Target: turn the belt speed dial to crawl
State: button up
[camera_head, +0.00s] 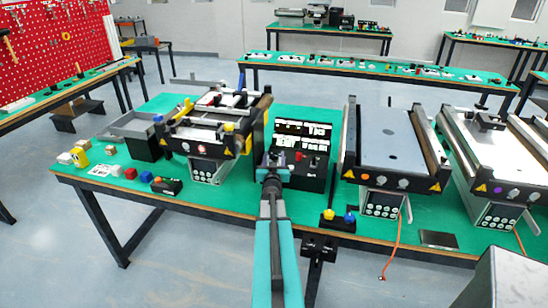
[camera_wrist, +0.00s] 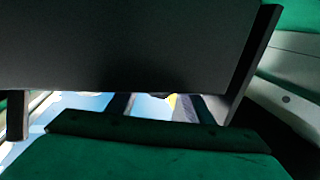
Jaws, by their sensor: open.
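A black control box (camera_head: 303,176) with lit displays (camera_head: 302,135) stands on the green table between two mini conveyors. A red knob or button (camera_head: 298,157) and smaller controls are on its face. I cannot tell which control is the belt speed dial, or its setting. My gripper (camera_head: 271,162) is at the left edge of this box in the head view, partly covering it. It is open, with nothing seen in it. The wrist view shows a large dark panel close up above a green surface (camera_wrist: 140,160); no dial can be made out there.
A conveyor (camera_head: 205,148) stands left of the box, and another (camera_head: 385,150) stands right. Small blocks (camera_head: 130,173) lie at the left. Green table (camera_head: 240,190) shows bare between left conveyor and arm.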

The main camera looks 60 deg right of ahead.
jog(key=c, duration=1)
jog(key=shift+c, duration=0.2)
jog(key=shift+w+r+m+g+h+p, duration=0.15)
jog(key=shift+r+m+g+h+p, duration=0.3)
jog(key=shift+p, duration=0.9)
jog(key=m+g+p, duration=0.1)
jog(key=p, duration=0.2)
jog(key=shift+g+h, duration=0.25)
jog(key=m+g+p, duration=0.2)
jog(key=g+p, duration=0.1)
jog(key=p, duration=0.2)
jog(key=shift+f+h, duration=0.1)
jog(key=shift+h, duration=0.2)
jog(key=shift+f+g+p, duration=0.2)
jog(key=shift+g+p, duration=0.15)
jog(key=shift+g, duration=0.05)
jog(key=shift+f, duration=0.1)
jog(key=o, duration=1)
